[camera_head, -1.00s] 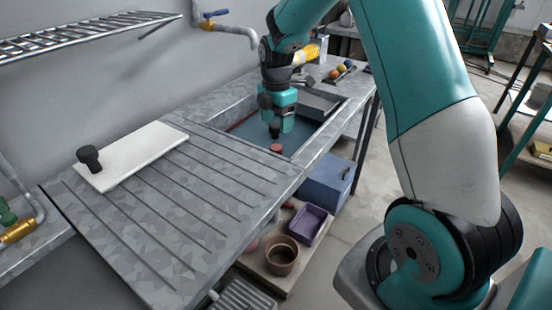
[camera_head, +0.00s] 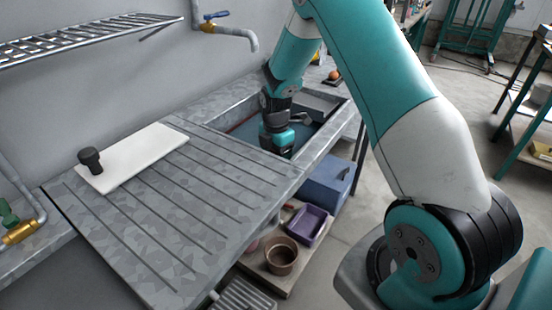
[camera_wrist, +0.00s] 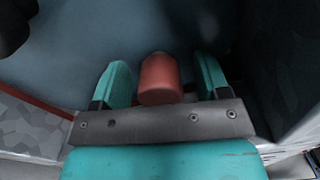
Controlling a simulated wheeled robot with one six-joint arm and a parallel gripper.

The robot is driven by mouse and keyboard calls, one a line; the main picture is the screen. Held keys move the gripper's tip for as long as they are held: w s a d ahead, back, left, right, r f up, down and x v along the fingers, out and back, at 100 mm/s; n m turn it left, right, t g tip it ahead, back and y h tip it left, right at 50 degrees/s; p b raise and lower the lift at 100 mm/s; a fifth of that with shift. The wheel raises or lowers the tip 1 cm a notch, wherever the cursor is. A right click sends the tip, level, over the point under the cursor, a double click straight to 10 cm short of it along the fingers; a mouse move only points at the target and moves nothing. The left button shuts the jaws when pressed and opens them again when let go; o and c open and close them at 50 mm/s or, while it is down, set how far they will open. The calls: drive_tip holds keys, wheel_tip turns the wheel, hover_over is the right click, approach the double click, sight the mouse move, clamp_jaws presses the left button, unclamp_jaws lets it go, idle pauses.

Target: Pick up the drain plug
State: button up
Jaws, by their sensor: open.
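The drain plug (camera_wrist: 159,78), a red rounded cylinder, stands over the blue-grey sink floor in the wrist view. My gripper (camera_wrist: 161,64) is open, with one teal finger on each side of the plug. Gaps show between the plug and both fingers. In the head view my gripper (camera_head: 277,142) reaches down into the sink (camera_head: 322,142) near its front edge. The fingertips and the plug are hidden there behind my wrist and the rim.
A ridged metal drainboard (camera_head: 185,195) lies left of the sink, with a white board (camera_head: 140,160) and a black knob-shaped object (camera_head: 90,160). Sink walls stand close to my gripper. A tap (camera_head: 240,33) hangs behind. A blue box (camera_head: 327,182) stands below.

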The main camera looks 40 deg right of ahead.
drive_tip(key=c, duration=1)
drive_tip(key=shift+c, duration=0.2)
drive_tip(key=shift+r, duration=0.1)
wheel_tip(320, 180, up, 20)
